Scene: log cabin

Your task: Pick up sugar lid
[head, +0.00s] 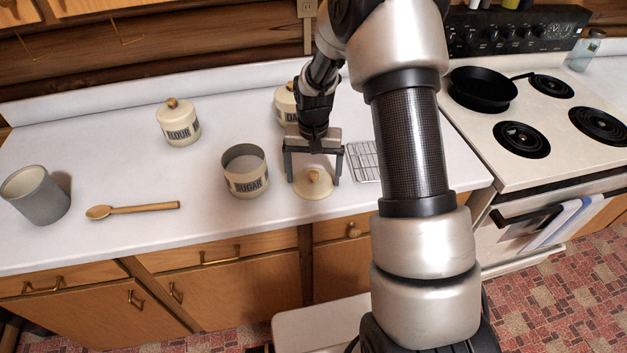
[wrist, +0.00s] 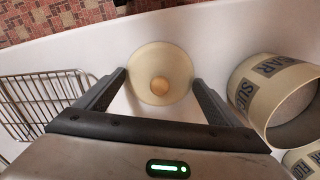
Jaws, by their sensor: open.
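The sugar lid (head: 313,185) is a round cream disc with a wooden knob, lying on the white counter near its front edge. It also shows in the wrist view (wrist: 160,72), knob towards the camera. My gripper (head: 314,178) is above the lid, fingers pointing down. In the wrist view the open fingers (wrist: 160,84) are on either side of the knob, with nothing between them held. I cannot tell the exact height of the fingertips over the lid. The open sugar canister (head: 246,180) stands just left of the lid in the head view and right of it in the wrist view.
A wire rack (head: 366,162) lies right of the lid. A lidded flour canister (head: 178,125) and another canister (head: 286,103), partly hidden by my arm, stand behind. A wooden spoon (head: 135,209) and grey crock (head: 36,194) are at left. The stove (head: 545,150) is at right.

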